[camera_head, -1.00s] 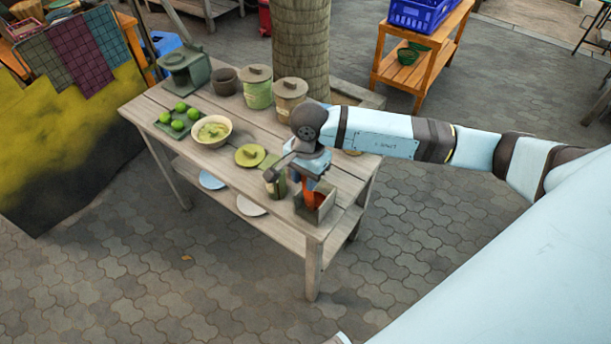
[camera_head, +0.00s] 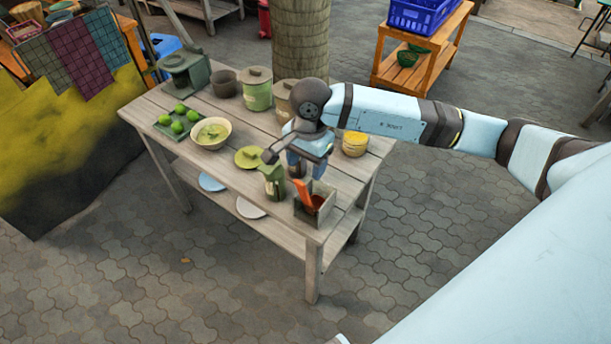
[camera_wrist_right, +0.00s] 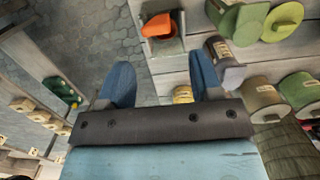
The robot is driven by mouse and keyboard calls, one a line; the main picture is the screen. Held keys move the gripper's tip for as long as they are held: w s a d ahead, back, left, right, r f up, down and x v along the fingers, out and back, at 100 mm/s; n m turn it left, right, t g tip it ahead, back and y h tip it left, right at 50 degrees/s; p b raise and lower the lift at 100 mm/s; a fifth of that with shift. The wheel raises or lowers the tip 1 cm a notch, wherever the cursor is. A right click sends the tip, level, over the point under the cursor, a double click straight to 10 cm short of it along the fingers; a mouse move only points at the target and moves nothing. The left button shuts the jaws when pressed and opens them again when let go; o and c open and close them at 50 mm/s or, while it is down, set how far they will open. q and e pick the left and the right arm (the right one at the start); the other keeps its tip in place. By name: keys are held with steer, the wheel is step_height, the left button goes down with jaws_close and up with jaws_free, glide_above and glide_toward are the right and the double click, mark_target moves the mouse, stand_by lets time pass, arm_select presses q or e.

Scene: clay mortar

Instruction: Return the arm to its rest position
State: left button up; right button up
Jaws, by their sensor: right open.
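My right gripper (camera_head: 302,168) is over the right part of the wooden table (camera_head: 235,196), above and behind a small grey box. In the right wrist view its two blue fingers (camera_wrist_right: 158,82) stand wide apart with nothing between them. The grey box (camera_head: 308,216) stands near the table's front right corner with an orange-handled tool (camera_head: 303,192) leaning in it; the tool also shows in the right wrist view (camera_wrist_right: 158,26). My left gripper is not in view.
A green container (camera_head: 273,181), a green lid (camera_head: 249,157), a bowl (camera_head: 211,133), a tray of limes (camera_head: 166,127) and lidded jars (camera_head: 257,92) stand on the table. A yellow pot (camera_head: 355,144) is right of my gripper. Paving at right is open.

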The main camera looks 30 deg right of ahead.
step_height(320, 180, up, 9)
steer(key=shift+d+f+b, duration=0.2)
steer(key=shift+d+b, duration=0.1)
steer(key=shift+b, duration=0.05)
